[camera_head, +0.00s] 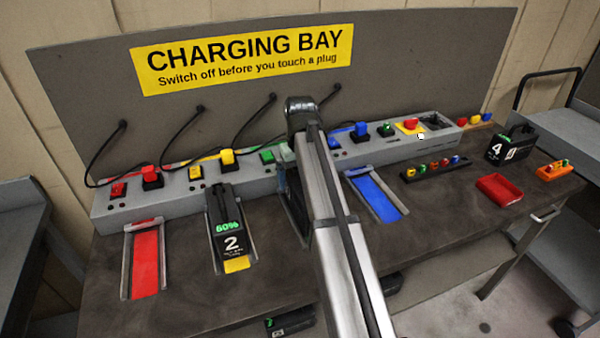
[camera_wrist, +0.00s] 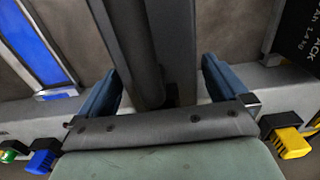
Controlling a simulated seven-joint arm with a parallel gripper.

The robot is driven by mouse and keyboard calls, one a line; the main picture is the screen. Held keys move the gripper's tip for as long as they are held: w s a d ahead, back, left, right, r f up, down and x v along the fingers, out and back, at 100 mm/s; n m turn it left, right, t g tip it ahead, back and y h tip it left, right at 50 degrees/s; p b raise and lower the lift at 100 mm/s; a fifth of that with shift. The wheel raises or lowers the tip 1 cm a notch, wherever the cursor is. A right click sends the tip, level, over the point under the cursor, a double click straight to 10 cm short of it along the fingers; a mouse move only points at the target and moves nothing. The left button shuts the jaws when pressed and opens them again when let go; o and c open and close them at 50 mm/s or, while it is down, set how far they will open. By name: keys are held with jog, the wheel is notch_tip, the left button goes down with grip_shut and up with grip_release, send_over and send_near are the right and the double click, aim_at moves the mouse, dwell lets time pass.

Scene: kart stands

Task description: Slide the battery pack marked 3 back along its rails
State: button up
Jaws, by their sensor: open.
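A dark body (camera_head: 292,217) shows beside my arm, in the bay between the pack marked 2 and the blue rails. It is probably the battery pack marked 3, but its number and most of its rails are hidden by my arm. In the wrist view my gripper (camera_wrist: 160,92) is open, with one blue finger on each side of dark upright bars (camera_wrist: 172,45). I cannot tell whether these bars belong to the pack or whether the fingers touch them. In the head view the gripper is mostly hidden by my arm.
Pack 2 (camera_head: 229,240) sits in the left neighbouring bay. Empty red rails (camera_head: 145,262) and blue rails (camera_head: 376,193) lie farther out. Coloured plugs and switches line the grey ledge (camera_head: 180,203) behind. Pack 4 (camera_head: 511,145) and a red tray (camera_head: 499,190) stand right.

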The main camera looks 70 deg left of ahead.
jog(key=shift+c, duration=0.2)
grip_shut()
dwell(0.7)
jog(key=shift+d, duration=0.15)
jog(key=shift+d, duration=2.15)
jog(key=shift+o, duration=0.2)
grip_release()
jog(key=shift+a+r, duration=0.1)
jog(key=shift+r, duration=0.05)
notch_tip(320, 180, up, 14)
jog(key=shift+f, duration=0.25)
